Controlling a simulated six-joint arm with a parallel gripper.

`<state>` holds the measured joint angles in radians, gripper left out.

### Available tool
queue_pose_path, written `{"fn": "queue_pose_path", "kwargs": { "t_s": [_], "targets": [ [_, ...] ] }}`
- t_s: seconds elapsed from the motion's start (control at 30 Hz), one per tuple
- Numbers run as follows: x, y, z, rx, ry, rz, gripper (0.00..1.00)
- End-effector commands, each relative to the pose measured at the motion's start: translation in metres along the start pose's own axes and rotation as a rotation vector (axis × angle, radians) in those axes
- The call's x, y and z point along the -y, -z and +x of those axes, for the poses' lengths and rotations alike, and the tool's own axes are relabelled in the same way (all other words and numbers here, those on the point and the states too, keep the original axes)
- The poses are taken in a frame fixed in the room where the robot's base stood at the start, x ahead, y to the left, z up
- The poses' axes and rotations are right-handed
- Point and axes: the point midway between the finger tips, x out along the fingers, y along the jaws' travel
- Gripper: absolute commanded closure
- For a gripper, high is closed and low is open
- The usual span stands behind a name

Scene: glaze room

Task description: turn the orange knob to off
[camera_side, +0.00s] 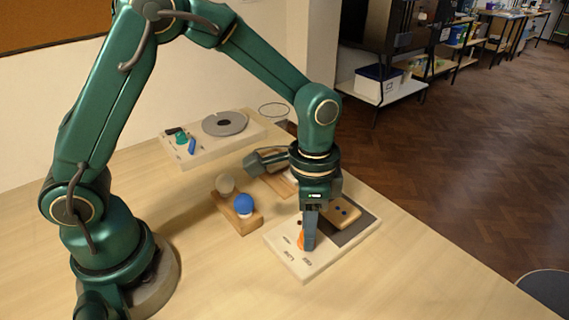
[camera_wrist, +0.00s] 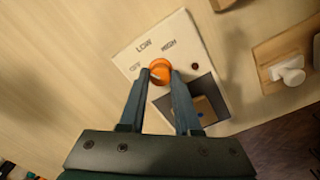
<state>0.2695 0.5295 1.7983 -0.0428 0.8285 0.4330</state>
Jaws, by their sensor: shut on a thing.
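The orange knob (camera_wrist: 160,68) sits on a cream panel (camera_wrist: 126,56) printed OFF, LOW and HIGH around it. In the wrist view OFF is to the left of the knob, LOW above left and HIGH above. A small pale mark shows on the knob's face, but I cannot tell for certain which label it points to. My gripper (camera_wrist: 160,77) is shut on the knob, one finger on each side. In the side view my gripper (camera_side: 309,245) points down at the panel (camera_side: 292,265), and mostly hides the knob (camera_side: 301,240).
The panel's dark recess (camera_side: 357,230) holds a wooden block (camera_side: 342,213) beside the knob. A wooden stand (camera_side: 238,222) with a blue ball (camera_side: 244,204) and a grey ball (camera_side: 224,184) is close on the left. A pale board (camera_side: 205,152) with a grey disc (camera_side: 225,123) lies behind. The front table is clear.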

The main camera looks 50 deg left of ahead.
Motion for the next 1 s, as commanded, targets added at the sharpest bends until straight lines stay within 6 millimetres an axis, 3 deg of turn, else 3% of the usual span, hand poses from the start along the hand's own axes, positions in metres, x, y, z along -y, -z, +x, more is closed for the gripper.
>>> {"fn": "queue_pose_path", "kwargs": {
  "t_s": [0.5,1.0],
  "targets": [
    [0.0010,0.0000,-0.0014,-0.017,0.001,-0.408,1.00],
    [0.0013,-0.0001,-0.0016,-0.022,0.000,-0.534,1.00]
  ]
}}
